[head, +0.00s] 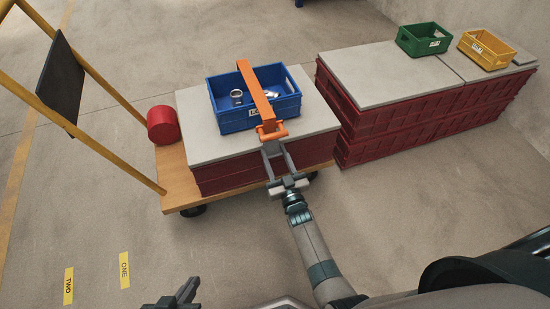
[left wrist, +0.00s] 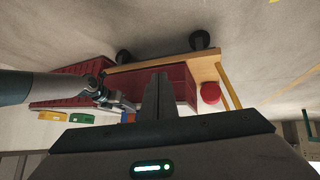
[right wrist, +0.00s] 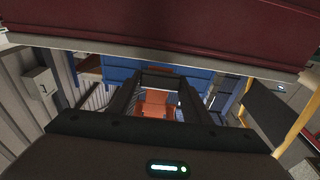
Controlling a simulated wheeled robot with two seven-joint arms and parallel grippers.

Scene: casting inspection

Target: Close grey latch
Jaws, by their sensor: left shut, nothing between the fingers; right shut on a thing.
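A long orange bar (head: 256,92) lies across the blue crate (head: 234,122) and ends in an orange crosspiece over its front side. The grey latch (head: 271,149) seems to be the small grey piece just below that crosspiece. My right gripper (head: 275,151) reaches it from the front, its long fingers spread and shut on it. In the right wrist view, the fingers (right wrist: 160,82) frame the orange part (right wrist: 155,105); the latch is hard to make out there. My left gripper (head: 178,292) is shut and empty, low at the front, far from the crate; its fingers are together in the left wrist view (left wrist: 156,80).
The crate holds metal castings (head: 237,95) and stands on a grey slab (head: 197,132) over red crates on a wooden cart (head: 178,192). A red cylinder (head: 163,124) sits beside the yellow handle. Green (head: 424,39) and yellow (head: 486,49) crates stand back right.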

